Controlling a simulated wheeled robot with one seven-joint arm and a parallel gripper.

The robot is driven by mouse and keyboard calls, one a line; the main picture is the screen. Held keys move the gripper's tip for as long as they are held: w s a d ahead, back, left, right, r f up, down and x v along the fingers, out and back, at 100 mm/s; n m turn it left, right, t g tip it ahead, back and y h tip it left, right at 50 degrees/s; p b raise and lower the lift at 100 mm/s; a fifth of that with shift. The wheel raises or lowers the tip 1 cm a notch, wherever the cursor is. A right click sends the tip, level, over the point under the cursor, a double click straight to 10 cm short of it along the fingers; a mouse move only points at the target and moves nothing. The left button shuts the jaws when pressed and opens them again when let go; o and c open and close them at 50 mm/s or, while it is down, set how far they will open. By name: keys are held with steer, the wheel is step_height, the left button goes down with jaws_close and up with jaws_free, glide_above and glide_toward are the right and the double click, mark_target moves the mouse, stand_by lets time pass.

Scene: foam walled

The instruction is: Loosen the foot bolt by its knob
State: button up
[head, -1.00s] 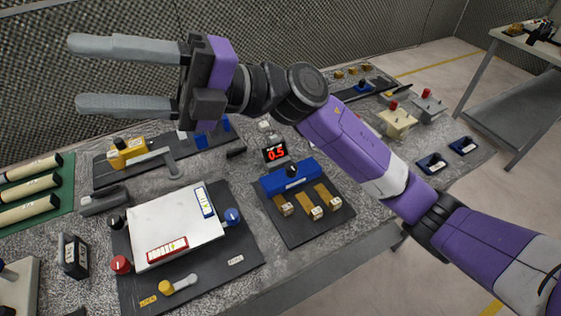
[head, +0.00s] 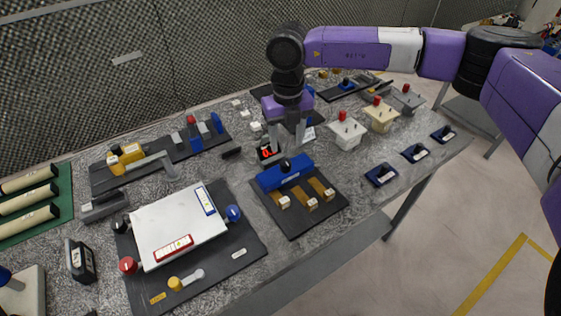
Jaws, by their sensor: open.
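I cannot tell for sure which part is the foot bolt. A blue block with a black knob (head: 285,165) on top stands at the back of a dark board (head: 292,222) with brass strips and small pale blocks. My gripper (head: 287,143) points down just above or behind this block, its grey fingers apart with nothing seen between them. At the left, a white plate (head: 178,226) on a dark base has a red knob (head: 128,265), a blue knob (head: 233,213) and a black knob (head: 121,223) at its corners. A yellow knob (head: 175,284) with a grey lever sits in front.
A small red-lit display (head: 267,152) is close to my fingers, partly hidden. White and cream boxes with red knobs (head: 346,131) stand to the right, with dark switch plates (head: 381,175) near the front edge. A yellow clamp (head: 124,157) stands back left; a foam wall is behind.

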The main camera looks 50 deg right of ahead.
mark_target(286, 162)
steer(key=shift+a+f, duration=0.15)
steer(key=shift+f, duration=0.45)
step_height(286, 162, down, 7)
steer(key=shift+r+p, duration=0.15)
steer(key=shift+p, duration=0.6)
steer(key=shift+c, duration=0.4)
jaws_close()
